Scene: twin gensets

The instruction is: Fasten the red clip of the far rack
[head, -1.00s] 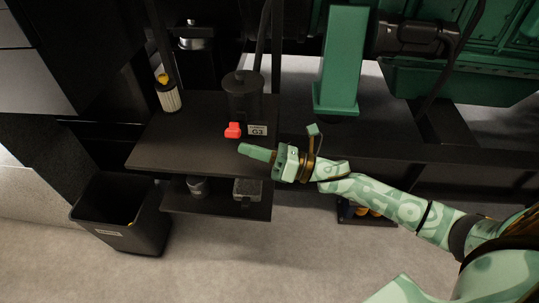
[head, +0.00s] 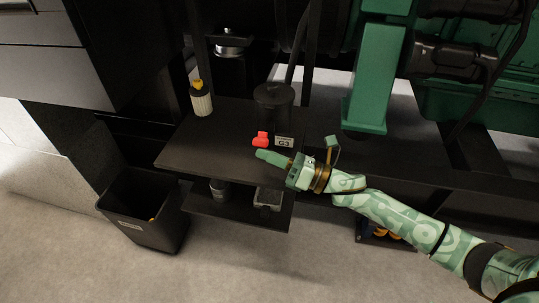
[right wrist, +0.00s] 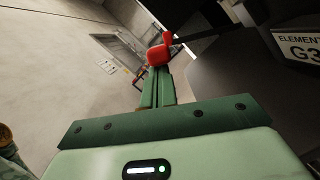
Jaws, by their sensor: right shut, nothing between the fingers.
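The red clip (head: 261,139) sits low at the front of a dark canister (head: 273,95), left of a G3 label (head: 284,142), on the dark shelf. In the right wrist view the red clip (right wrist: 159,52) is just beyond my fingertips, a block with a narrower upright part on top. I cannot tell whether it is fastened. My right gripper (head: 259,154) is shut and empty, its green fingers just in front of and below the clip. In the wrist view the fingers (right wrist: 156,78) lie together; contact with the clip is unclear. My left gripper is not in view.
A pale filter with a yellow top (head: 201,99) stands at the shelf's left. The lower shelf (head: 239,212) holds small items. A dark bin (head: 148,207) stands on the floor at left. A green post (head: 376,80) rises to the right.

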